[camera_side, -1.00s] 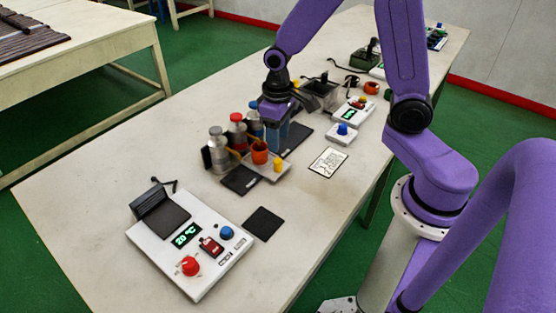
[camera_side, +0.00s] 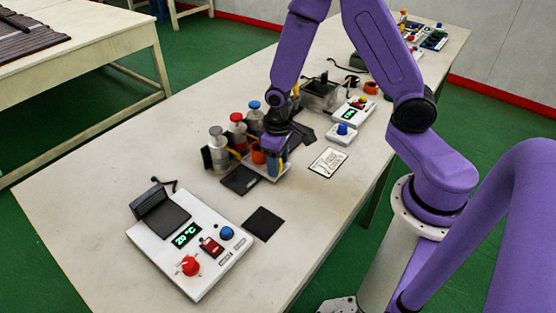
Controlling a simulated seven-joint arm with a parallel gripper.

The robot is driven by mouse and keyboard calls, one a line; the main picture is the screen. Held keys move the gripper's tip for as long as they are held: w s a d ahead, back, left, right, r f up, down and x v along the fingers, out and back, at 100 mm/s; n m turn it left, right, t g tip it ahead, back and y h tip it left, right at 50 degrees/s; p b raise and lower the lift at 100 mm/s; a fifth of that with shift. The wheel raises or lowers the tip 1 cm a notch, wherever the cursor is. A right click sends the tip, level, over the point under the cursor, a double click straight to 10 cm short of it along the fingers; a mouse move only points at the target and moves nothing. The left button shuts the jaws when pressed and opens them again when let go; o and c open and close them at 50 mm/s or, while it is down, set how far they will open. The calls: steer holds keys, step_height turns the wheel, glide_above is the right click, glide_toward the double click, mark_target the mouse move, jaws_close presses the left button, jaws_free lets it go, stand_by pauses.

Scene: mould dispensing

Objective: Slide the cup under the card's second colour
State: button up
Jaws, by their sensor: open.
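I cannot tell whether the fingers touch the cup. Behind it stand a grey-capped bottle (camera_side: 217,150), a red-capped bottle (camera_side: 237,131) and a blue-capped bottle (camera_side: 255,115). The white card (camera_side: 328,163) lies flat to the right; its markings are too small to read.
A white heating unit (camera_side: 205,262) with a green display and red and blue knobs is at the front. A black square mat (camera_side: 264,223) lies beside it. A small box with a blue knob (camera_side: 341,134) and other devices stand farther back.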

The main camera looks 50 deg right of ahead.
steer(key=shift+c, duration=0.3)
jaws_close()
steer(key=a, duration=0.8)
steer(key=shift+a, duration=0.1)
steer(key=shift+o, duration=0.3)
jaws_free()
steer(key=shift+r, duration=0.1)
